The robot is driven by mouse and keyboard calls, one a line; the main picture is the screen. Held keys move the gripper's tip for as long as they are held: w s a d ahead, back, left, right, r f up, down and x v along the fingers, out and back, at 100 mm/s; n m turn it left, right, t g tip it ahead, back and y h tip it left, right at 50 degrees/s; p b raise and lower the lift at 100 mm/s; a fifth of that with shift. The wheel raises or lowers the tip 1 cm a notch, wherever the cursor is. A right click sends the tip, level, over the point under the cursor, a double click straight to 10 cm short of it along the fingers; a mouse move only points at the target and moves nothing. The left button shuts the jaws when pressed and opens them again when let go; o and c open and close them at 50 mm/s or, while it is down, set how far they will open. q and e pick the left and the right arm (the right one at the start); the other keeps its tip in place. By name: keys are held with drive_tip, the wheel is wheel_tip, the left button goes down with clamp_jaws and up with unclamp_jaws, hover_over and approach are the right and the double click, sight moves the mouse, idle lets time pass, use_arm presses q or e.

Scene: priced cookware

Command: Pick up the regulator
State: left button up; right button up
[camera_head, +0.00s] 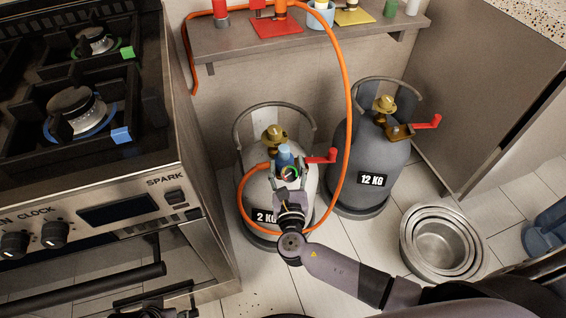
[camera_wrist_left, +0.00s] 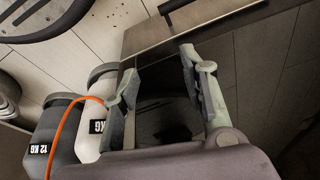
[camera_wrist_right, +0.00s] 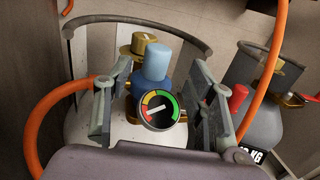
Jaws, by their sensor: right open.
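The regulator (camera_wrist_right: 152,92) is blue with a lighter blue knob and a round coloured gauge (camera_wrist_right: 159,110). It sits on top of the light gas cylinder (camera_head: 247,187) marked "2 KG", and in the head view the regulator (camera_head: 285,155) has the orange hose beside it. My right gripper (camera_wrist_right: 160,78) is open, with one finger on each side of the regulator; a gap shows on both sides. The right gripper in the head view (camera_head: 291,172) comes from the front and partly hides the regulator's lower part. My left gripper (camera_wrist_left: 160,72) is open and empty near the oven front.
A grey cylinder (camera_head: 371,155) marked "12 KG" with a red-handled valve (camera_head: 427,122) stands to the right. The orange hose (camera_head: 347,110) arches up to a shelf (camera_head: 225,45). A stove (camera_head: 150,160) stands left; nested metal pots (camera_head: 440,245) lie on the floor at right.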

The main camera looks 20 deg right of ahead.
sight(284, 153)
drive_tip(key=x, duration=0.3)
drive_tip(key=r+x, duration=0.1)
drive_tip(key=x, duration=0.1)
drive_tip(key=shift+w+a+b, duration=0.15)
drive_tip(key=shift+w+b, duration=0.15)
drive_tip(key=shift+w, duration=0.3)
use_arm(q)
drive_tip(key=v, duration=0.3)
drive_tip(key=shift+w, duration=0.15)
use_arm(e)
clamp_jaws()
